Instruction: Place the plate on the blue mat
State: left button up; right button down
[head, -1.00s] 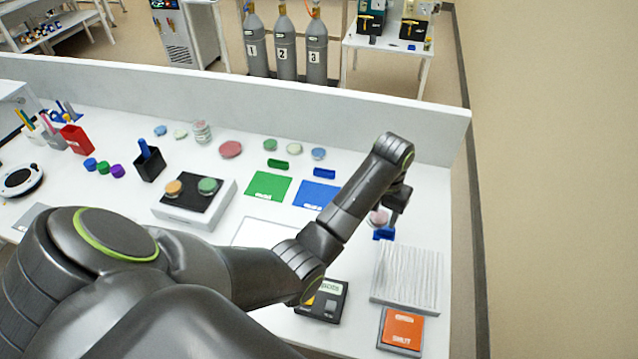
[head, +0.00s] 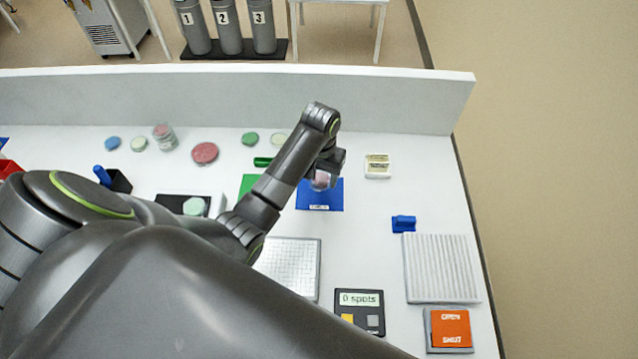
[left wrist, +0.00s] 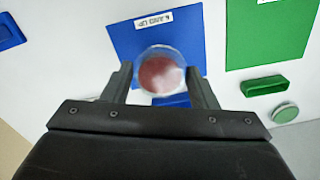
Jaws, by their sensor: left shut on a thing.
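My left gripper (head: 328,172) is shut on a round clear plate (head: 321,181) with reddish-pink contents. It holds the plate over the blue mat (head: 333,196). In the left wrist view the plate (left wrist: 161,73) is between the two fingers of the gripper (left wrist: 162,82), with the blue mat (left wrist: 125,38) behind it. I cannot tell how high the plate is above the mat. The green mat (left wrist: 270,30) lies beside the blue one, and in the head view it is partly hidden by my left arm. My right gripper is not in view.
A blue holder (head: 403,223) and a ribbed white panel (head: 440,268) are on the right. A small box (head: 377,166) stands right of the blue mat. Several round plates (head: 205,153) lie along the back. A "0 spots" device (head: 360,309) is in front.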

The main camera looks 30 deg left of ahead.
pick_arm(q)
jog(key=shift+f, duration=0.7)
notch_tip(320, 180, down, 3)
jog(key=shift+a+f+p, duration=0.1)
jog(key=shift+p, duration=0.3)
jog(key=shift+f, duration=0.2)
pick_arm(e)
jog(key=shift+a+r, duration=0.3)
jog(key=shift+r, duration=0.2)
pick_arm(q)
jog(key=shift+f, duration=0.15)
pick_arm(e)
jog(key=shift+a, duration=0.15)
pick_arm(q)
jog(key=o, duration=1)
jog(key=shift+o, duration=0.2)
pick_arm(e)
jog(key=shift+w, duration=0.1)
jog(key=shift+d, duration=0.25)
